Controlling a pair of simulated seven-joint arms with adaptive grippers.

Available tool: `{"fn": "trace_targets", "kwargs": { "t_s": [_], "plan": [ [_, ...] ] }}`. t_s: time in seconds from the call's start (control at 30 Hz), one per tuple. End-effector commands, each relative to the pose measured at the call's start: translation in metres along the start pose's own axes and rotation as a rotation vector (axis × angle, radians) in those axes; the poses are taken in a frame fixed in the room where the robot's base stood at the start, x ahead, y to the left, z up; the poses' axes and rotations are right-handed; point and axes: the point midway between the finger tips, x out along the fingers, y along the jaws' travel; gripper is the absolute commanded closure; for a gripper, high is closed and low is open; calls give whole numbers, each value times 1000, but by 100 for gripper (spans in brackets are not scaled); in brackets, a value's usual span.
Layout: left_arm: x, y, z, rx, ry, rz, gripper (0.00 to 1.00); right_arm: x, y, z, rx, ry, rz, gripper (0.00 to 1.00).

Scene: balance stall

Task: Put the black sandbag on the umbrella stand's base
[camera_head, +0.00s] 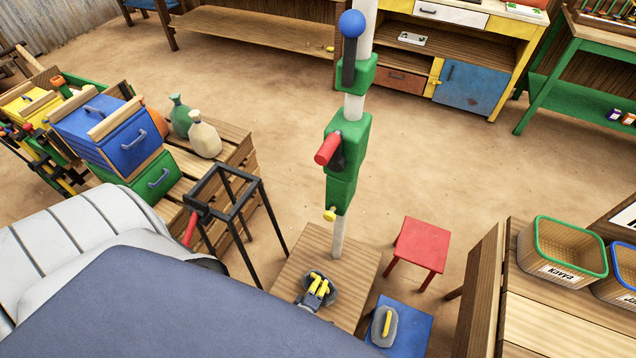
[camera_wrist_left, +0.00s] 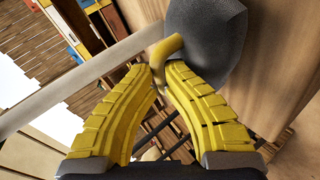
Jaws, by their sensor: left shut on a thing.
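The black sandbag (camera_head: 332,298) is a dark lump with a yellow handle (camera_wrist_left: 165,49). My left gripper (camera_head: 318,284), with yellow fingers, is shut on that handle; the fingers also show in the left wrist view (camera_wrist_left: 160,75). The umbrella stand has a white pole (camera_head: 338,237) with green housings (camera_head: 346,150), rising from a square wooden base (camera_head: 352,262). The sandbag is over the front part of the base, in front of the pole. I cannot tell whether it touches the wood. My right gripper is not in view.
A lighter grey sandbag (camera_head: 377,330) with a yellow handle lies on a blue stool (camera_head: 412,318). A red stool (camera_head: 423,240) stands right of the base. A black metal frame (camera_head: 242,212) stands to the left. A table with baskets (camera_head: 560,250) is at right.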

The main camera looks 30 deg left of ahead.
Motion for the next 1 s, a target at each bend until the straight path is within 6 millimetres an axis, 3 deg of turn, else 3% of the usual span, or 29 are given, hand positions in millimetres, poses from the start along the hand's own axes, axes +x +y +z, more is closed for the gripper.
{"fn": "trace_targets", "kwargs": {
  "t_s": [0.6, 0.63, 0.8, 1.0],
  "plan": [
    [8, -10, 3, -2, 2, 4, 100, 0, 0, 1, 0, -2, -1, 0],
    [7, -12, 4, -1, 0, 0, 88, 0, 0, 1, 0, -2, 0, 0],
    [7, -12, 4, -1, 0, 0, 69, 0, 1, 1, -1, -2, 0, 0],
    [7, -12, 4, -1, 0, 0, 68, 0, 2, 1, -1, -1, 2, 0]
  ]
}}
